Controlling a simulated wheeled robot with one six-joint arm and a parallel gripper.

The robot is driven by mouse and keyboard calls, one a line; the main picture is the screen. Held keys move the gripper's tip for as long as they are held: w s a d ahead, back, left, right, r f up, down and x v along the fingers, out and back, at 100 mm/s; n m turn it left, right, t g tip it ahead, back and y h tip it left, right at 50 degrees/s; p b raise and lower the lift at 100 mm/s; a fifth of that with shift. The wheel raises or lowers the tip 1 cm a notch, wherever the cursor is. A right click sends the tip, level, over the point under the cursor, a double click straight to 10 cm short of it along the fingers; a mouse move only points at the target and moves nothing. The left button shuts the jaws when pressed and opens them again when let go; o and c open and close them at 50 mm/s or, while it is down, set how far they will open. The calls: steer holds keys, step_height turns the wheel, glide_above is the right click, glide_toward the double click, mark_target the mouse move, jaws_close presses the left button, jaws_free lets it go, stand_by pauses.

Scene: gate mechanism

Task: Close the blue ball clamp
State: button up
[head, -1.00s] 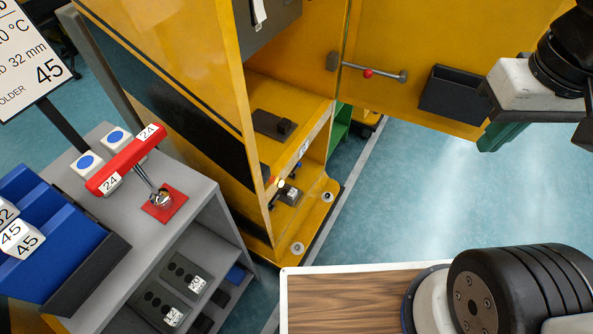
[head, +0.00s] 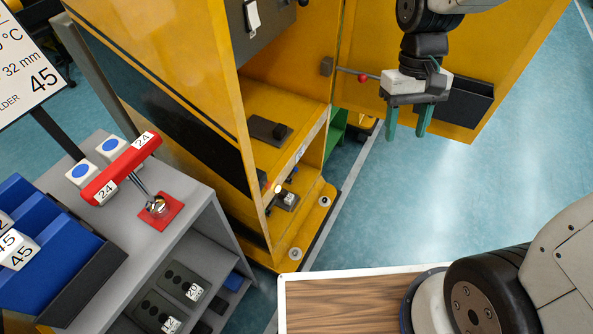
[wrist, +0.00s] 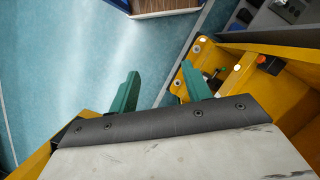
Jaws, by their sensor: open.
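My gripper (head: 408,133) hangs open and empty in front of the open yellow door, its two green fingers pointing down. The wrist view also shows my gripper (wrist: 158,80) with its fingers apart and nothing between them. I cannot make out a clamp with a blue ball in either view. A small mechanism with a pale ball (head: 278,189) shows at the low opening of the yellow cabinet (head: 190,70), too small to read clearly.
A dark bin (head: 466,100) is fixed to the yellow door (head: 510,45). A grey bench (head: 190,190) at left carries a red-handled tool (head: 120,168) and blue holders. A wood-topped surface (head: 340,305) is at the bottom. The blue floor right of the cabinet is clear.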

steer(key=w+a+f, duration=0.3)
steer(key=w+f, duration=0.7)
steer(key=f, duration=0.3)
steer(key=n+t+y, duration=0.1)
steer(key=t+y, duration=0.2)
steer(key=t, duration=0.6)
glide_toward(296, 169)
steer(key=s+f, duration=0.2)
steer(key=s+d+f, duration=0.1)
steer(key=s+f, duration=0.3)
steer(key=shift+d+f, duration=0.15)
steer(key=shift+d, duration=0.25)
steer(key=w+r, duration=0.1)
steer(key=w+a+r+t, duration=0.1)
steer(key=w, duration=0.1)
steer(key=w+r+t, duration=0.1)
steer(key=w, duration=0.1)
steer(key=shift+a+r, duration=0.25)
steer(key=shift+a, duration=0.15)
steer(key=shift+w, duration=0.15)
steer(key=shift+a+x, duration=0.2)
steer(key=shift+x, duration=3.5)
